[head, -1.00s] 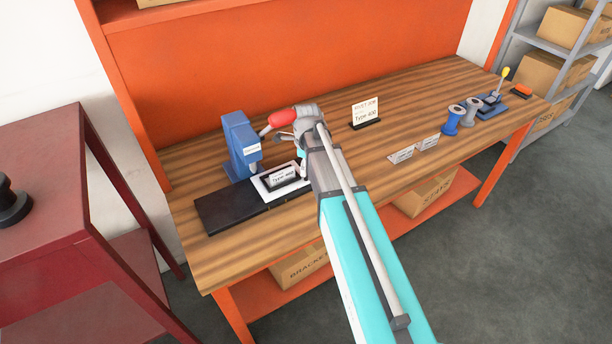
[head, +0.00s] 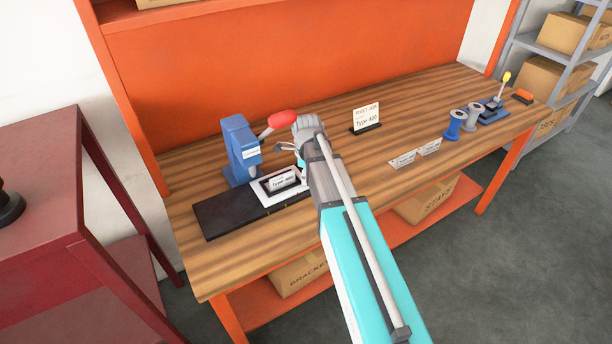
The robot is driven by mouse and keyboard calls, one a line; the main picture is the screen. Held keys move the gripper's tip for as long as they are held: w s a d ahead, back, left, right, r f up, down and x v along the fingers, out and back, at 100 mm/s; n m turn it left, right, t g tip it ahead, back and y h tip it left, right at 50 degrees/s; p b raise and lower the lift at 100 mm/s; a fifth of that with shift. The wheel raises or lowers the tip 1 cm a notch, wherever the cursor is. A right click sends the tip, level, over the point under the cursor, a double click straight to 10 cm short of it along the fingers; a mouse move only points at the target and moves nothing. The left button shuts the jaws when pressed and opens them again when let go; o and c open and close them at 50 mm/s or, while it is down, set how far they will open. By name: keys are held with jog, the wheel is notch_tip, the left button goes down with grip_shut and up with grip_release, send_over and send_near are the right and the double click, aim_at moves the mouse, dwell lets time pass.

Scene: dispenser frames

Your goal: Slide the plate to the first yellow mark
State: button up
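The white plate (head: 261,191) lies on the black rail (head: 225,216) on the workbench. A dark block with a "Type 400" label (head: 284,180) sits on the plate. Small yellowish marks (head: 268,211) show faintly on the rail's front edge; their exact places are hard to read. The blue press (head: 240,150) with a red-knobbed lever (head: 282,118) stands behind the plate's left part. My gripper (head: 296,160) is at the plate's right end, mostly hidden behind my wrist. I cannot tell whether its fingers touch the plate or how far apart they are.
A sign (head: 366,117) reading "Type 400" stands right of my wrist. The rail left of the plate is bare. A red cabinet (head: 50,190) stands left of the bench.

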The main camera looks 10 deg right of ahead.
grip_shut()
jog(key=shift+s+a, duration=0.2)
jog(key=shift+a, duration=0.4)
jog(key=shift+s+a, duration=0.2)
jog(key=shift+a, duration=0.4)
jog(key=shift+o, duration=2.4)
grip_release()
